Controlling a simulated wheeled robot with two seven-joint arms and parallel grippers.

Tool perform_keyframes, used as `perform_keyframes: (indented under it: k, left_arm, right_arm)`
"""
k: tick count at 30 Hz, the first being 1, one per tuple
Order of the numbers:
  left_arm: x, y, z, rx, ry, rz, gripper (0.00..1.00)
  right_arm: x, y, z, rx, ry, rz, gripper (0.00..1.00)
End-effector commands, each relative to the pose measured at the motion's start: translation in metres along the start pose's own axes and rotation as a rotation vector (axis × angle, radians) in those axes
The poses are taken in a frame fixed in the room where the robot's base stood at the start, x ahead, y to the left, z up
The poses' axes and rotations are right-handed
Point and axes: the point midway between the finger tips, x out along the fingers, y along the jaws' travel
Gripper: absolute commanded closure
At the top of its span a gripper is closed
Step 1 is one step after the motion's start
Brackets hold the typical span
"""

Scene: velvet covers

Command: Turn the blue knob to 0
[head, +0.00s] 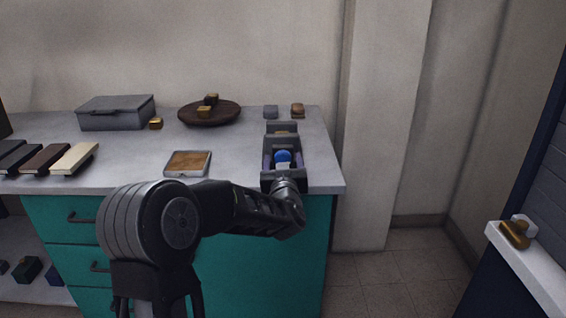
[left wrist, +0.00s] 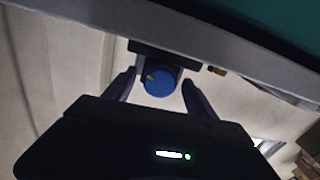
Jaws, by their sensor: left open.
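The blue knob (head: 283,156) sits in a dark housing (head: 284,128) near the right end of the counter. In the left wrist view the knob (left wrist: 159,82) is round, with a small pale mark at its left side. My left gripper (head: 283,166) reaches over the counter's front edge to the knob. In the left wrist view its two fingers (left wrist: 157,94) stand open, one on each side of the knob, with gaps between. Any scale or the figure 0 cannot be made out. My right gripper is not in view.
On the counter (head: 130,160) are a grey box (head: 116,113), a round brown dish (head: 209,112) with small blocks, a square tray (head: 188,163), and several books (head: 46,158) at left. Two small blocks stand behind the housing. A wall pillar (head: 375,120) rises to the right.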

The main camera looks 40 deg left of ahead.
Motion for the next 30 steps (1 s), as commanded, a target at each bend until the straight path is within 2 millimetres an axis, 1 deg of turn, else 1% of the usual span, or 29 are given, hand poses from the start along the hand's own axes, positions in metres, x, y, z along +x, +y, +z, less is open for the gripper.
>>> perform_keyframes:
  k: [3, 26, 30]
  left_arm:
    - [-0.0002, 0.0000, -0.0001, 0.000, 0.000, 0.000, 0.35]
    - [-0.0004, 0.0000, -0.0002, 0.000, 0.000, 0.000, 0.97]
    - [-0.0004, 0.0000, 0.0001, -0.003, 0.000, 0.000, 0.97]
  right_arm:
    - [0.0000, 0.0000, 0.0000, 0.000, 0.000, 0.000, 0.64]
    - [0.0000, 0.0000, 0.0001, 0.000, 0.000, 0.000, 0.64]
    - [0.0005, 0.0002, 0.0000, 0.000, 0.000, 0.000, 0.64]
